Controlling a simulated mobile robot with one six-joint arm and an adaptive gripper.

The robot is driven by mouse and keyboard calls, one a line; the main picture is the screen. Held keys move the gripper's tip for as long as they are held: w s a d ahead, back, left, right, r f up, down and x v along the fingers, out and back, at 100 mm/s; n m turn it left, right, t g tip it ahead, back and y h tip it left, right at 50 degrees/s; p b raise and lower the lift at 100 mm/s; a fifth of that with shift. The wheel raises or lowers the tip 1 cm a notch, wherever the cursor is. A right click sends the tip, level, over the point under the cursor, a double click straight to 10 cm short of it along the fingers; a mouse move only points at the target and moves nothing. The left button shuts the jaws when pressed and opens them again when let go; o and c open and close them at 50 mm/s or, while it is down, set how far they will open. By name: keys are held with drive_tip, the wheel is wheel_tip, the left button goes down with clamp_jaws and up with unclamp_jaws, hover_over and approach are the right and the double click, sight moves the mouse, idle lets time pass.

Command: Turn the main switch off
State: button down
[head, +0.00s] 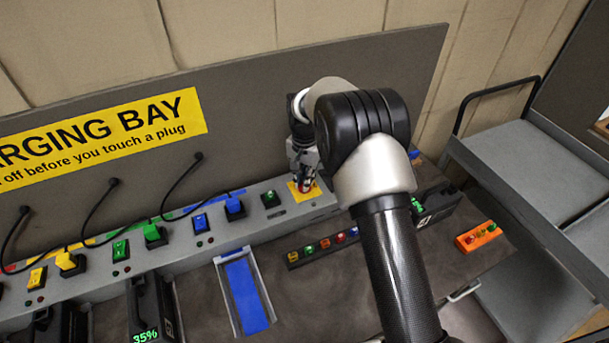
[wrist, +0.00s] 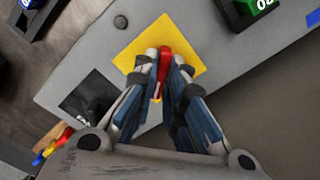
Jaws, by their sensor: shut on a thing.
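The main switch is a red handle (wrist: 165,62) on a yellow square plate (wrist: 133,50). In the wrist view my gripper (wrist: 165,68) is shut on the red handle, with one fingertip on each side of it. In the head view the yellow plate (head: 295,194) sits at the right end of the grey socket strip. My gripper (head: 305,178) reaches down onto it there. The fingers and the wrist hide most of the handle, so I cannot tell its exact turn angle.
The grey strip (head: 215,234) carries coloured plugs and switches with cables. A blue-lined tray (head: 246,290), a row of coloured buttons (head: 325,246) and black battery packs (head: 148,310) are on the bench. An orange block (head: 478,236) and a grey cart (head: 530,175) are at the right.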

drive_tip(key=n+p, duration=0.1)
drive_tip(key=n, duration=0.4)
drive_tip(key=shift+n, duration=0.3)
drive_tip(key=n+p, duration=0.1)
drive_tip(key=n, duration=0.3)
drive_tip(key=shift+n, duration=0.4)
drive_tip(key=c, duration=1.7)
unclamp_jaws()
drive_tip(key=shift+o, duration=0.2)
drive_tip(key=shift+r, duration=0.1)
wheel_tip(320, 180, up, 12)
